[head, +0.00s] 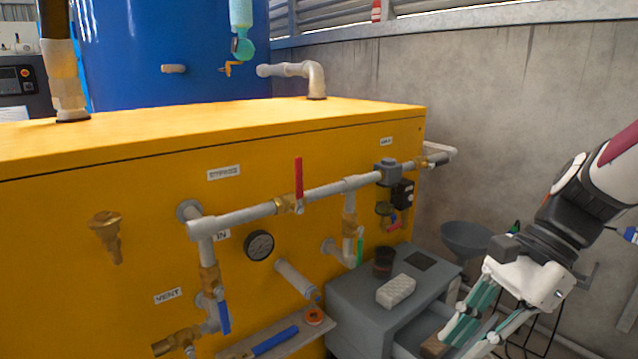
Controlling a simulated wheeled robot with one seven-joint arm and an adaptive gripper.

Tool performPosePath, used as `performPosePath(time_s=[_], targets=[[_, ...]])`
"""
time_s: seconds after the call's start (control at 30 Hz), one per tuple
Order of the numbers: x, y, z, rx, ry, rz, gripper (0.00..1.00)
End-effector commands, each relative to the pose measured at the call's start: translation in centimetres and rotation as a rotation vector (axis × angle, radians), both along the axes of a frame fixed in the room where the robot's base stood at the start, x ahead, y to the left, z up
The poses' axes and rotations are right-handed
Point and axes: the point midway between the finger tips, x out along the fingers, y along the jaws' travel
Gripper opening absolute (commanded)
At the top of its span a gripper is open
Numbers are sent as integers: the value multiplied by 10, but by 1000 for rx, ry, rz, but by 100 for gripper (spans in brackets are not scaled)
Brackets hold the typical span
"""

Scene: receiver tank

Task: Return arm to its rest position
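My gripper (465,343) is at the lower right, with a white body and teal fingers pointing down and left. Its two fingers stand apart and I see nothing held between them. The lower ends of the fingers come close to the bottom edge of the picture. My arm comes in from the right edge, bent down at the wrist. The fingers are in front of an open drawer of the grey cabinet (345,295), where a brown block (433,348) lies. I cannot tell how far apart fingers and drawer are.
A yellow housing (330,145) with grey pipes, valves, a red-handled lever (298,178) and a gauge (260,246) fills the left and middle. A white block (395,291) and dark cup (383,262) stand on the cabinet. A grey funnel (466,238) is behind my gripper, before a concrete wall.

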Motion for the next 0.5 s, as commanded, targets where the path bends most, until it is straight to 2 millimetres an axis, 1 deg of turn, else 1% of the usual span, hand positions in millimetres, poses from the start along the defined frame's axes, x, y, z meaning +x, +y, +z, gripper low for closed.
performPosePath(time_s=[0.03,0.1,0.2,0.4,0.5], targets=[[-16,9,8,-35,-48,89,18],[-37,16,15,-80,-109,217,18],[-67,23,21,-144,-193,400,18],[-122,26,26,-261,-342,752,18],[-142,22,25,-308,-396,889,18]])
